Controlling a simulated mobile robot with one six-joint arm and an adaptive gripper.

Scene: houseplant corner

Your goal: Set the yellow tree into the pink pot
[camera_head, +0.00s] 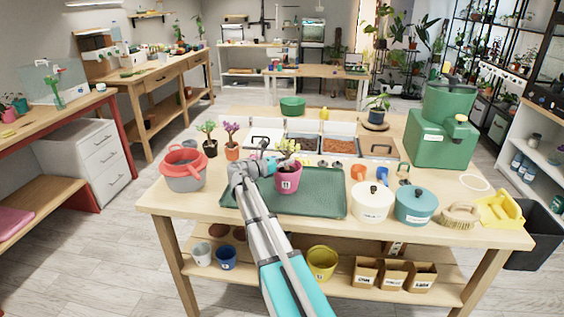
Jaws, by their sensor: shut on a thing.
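The yellow tree (288,146), a small plant with yellow-green leaves, shows directly over the pink pot (289,184). The pink pot is labelled 11 and stands upright on the green tray (325,200), near its middle. My gripper (272,161) reaches in from the left at the height of the pot's rim and is shut on the yellow tree low down. The fingers and the tree's base are small and partly hidden. I cannot tell whether the base is inside the pot or just above its rim.
A red and grey pot (184,172) stands left of the tray. Two small potted plants (209,140) (232,142) stand behind it. A white lidded pot (372,202) and a teal lidded pot (415,205) stand right of the tray. Grey bins (302,146) are behind. The tray's right part is bare.

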